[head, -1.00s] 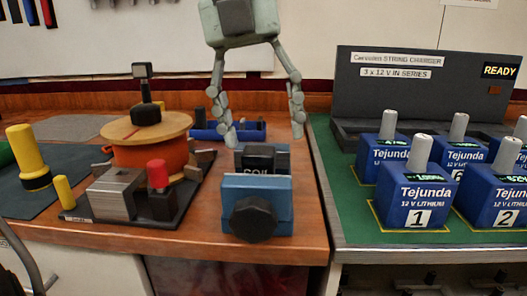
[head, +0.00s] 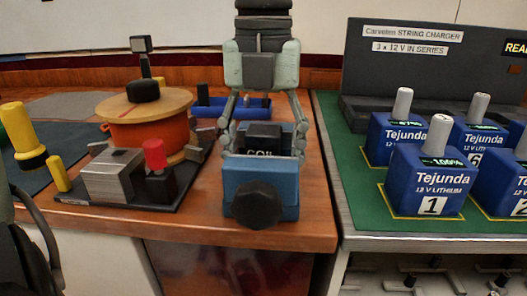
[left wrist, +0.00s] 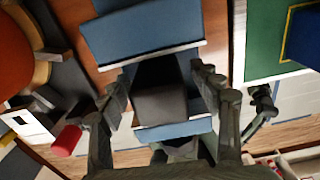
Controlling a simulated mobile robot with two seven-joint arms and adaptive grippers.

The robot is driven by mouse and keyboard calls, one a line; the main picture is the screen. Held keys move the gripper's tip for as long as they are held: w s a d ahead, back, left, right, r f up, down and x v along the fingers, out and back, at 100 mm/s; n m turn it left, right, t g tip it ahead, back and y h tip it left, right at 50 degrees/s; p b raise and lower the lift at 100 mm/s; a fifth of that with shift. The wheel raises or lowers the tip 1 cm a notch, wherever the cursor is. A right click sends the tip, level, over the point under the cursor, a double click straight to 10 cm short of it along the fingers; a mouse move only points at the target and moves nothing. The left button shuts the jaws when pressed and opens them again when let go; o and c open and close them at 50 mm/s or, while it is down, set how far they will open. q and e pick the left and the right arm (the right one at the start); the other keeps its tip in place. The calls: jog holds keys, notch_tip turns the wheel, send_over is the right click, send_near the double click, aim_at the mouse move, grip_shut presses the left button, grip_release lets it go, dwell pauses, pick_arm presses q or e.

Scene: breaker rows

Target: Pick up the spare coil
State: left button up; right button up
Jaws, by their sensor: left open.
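The spare coil (head: 264,133), a black block marked "COIL", sits in a blue vise-like holder (head: 262,178) with a large black knob on its front. My left gripper (head: 263,148) points down over it, open, with one finger on each side of the coil. In the left wrist view, the dark coil (left wrist: 163,100) lies between the open fingers (left wrist: 161,85) with blue holder parts above and below it. I cannot tell whether the fingers touch it.
Left of the holder stands a dark plate with a metal block (head: 112,175), a red-capped post (head: 155,155) and an orange spool (head: 148,128). A blue tray (head: 228,106) lies behind. To the right, blue batteries (head: 427,185) stand on a green mat (head: 350,180).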

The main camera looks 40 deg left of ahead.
pick_arm(q)
jog(key=c, duration=1.4)
